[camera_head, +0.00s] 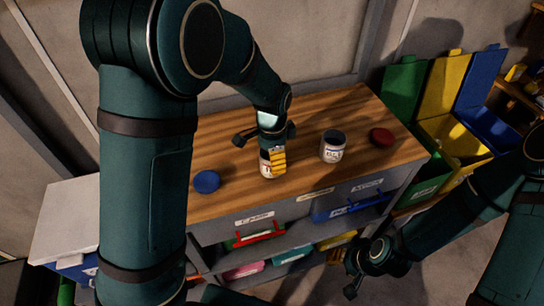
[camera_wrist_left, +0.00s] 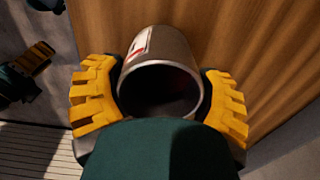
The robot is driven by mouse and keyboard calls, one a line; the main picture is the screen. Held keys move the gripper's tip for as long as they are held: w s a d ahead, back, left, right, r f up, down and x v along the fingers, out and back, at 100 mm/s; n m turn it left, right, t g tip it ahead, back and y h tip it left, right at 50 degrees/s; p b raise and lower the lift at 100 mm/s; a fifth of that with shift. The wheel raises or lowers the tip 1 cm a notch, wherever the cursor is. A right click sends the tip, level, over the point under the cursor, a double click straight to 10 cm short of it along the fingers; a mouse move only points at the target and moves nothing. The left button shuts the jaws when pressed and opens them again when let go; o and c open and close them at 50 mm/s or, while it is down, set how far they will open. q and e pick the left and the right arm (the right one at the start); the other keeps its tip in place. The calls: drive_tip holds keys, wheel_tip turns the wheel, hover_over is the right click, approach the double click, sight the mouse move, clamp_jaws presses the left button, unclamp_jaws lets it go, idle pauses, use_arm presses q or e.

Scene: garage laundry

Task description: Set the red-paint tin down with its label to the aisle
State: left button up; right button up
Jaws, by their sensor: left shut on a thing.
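My left gripper (camera_head: 271,160) is shut around a tin (camera_head: 265,168) over the wooden bench top, left of centre. In the left wrist view the tin (camera_wrist_left: 160,60) is open-topped with a metal rim and dark inside, between the yellow fingers (camera_wrist_left: 160,100). A white label with a red mark shows on its upper-left side there; the text is unreadable. I cannot tell whether its base touches the wood. A second tin (camera_head: 333,150) with a white label stands upright to the right. My right gripper (camera_head: 354,268) looks open and empty, low in front of the bench.
A blue round lid (camera_head: 207,181) lies left on the bench top (camera_head: 230,160), and a dark red one (camera_head: 382,137) lies right. Labelled shelves with coloured bins (camera_head: 254,236) are below the front edge. Green, yellow and blue lidded bins (camera_head: 440,90) stand right.

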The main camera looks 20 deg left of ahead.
use_arm(q)
drive_tip(key=shift+f, duration=0.1)
drive_tip(key=o, duration=1.2)
drive_tip(key=shift+r, duration=0.25)
wheel_tip(320, 180, up, 12)
drive_tip(key=p, duration=0.2)
drive_tip(key=shift+f+p, duration=0.1)
drive_tip(key=shift+p, duration=0.2)
drive_tip(key=shift+s+f, duration=0.1)
